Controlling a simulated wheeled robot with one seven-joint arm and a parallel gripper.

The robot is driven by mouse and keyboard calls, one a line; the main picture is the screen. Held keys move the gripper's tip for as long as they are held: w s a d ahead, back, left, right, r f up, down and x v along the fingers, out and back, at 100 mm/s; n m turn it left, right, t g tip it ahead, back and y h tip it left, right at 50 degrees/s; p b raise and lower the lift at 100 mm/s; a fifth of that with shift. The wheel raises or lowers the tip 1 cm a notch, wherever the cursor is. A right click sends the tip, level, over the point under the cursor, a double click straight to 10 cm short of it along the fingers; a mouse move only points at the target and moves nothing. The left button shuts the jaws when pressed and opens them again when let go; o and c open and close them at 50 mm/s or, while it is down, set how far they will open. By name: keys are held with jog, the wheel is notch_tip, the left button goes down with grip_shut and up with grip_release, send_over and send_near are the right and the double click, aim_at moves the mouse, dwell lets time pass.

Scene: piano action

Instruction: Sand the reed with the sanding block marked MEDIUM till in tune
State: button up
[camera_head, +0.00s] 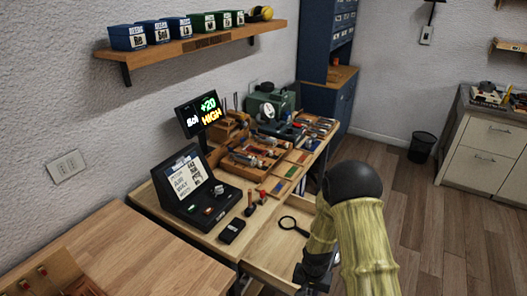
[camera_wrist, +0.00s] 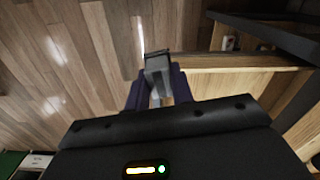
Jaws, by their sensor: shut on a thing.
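My gripper (camera_wrist: 157,88) is shut on a small grey, block-like piece (camera_wrist: 157,64). I cannot tell whether it is a sanding block, and no marking is readable on it. In the head view my arm hides most of the gripper at the bench's front right edge. The tuner display (camera_head: 201,112) reads "Sol", "+20" and "HIGH". A black console (camera_head: 182,207) with a white printed panel stands below it on the bench. I cannot pick out the reed.
Tools crowd the bench's back. A wall shelf (camera_head: 185,50) holds labelled boxes.

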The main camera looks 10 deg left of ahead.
jog(key=s+d+f+n+b, duration=0.1)
jog(key=d+f, duration=0.4)
jog(key=f, duration=0.3)
jog(key=d+f+b, duration=0.1)
jog(key=d+f, duration=0.4)
jog(key=f, duration=0.4)
jog(key=shift+s+d+f+n+b, duration=0.15)
jog(key=shift+s+d+n+b, duration=0.15)
jog(key=shift+s+n+b, duration=0.1)
jog(key=shift+d, duration=0.1)
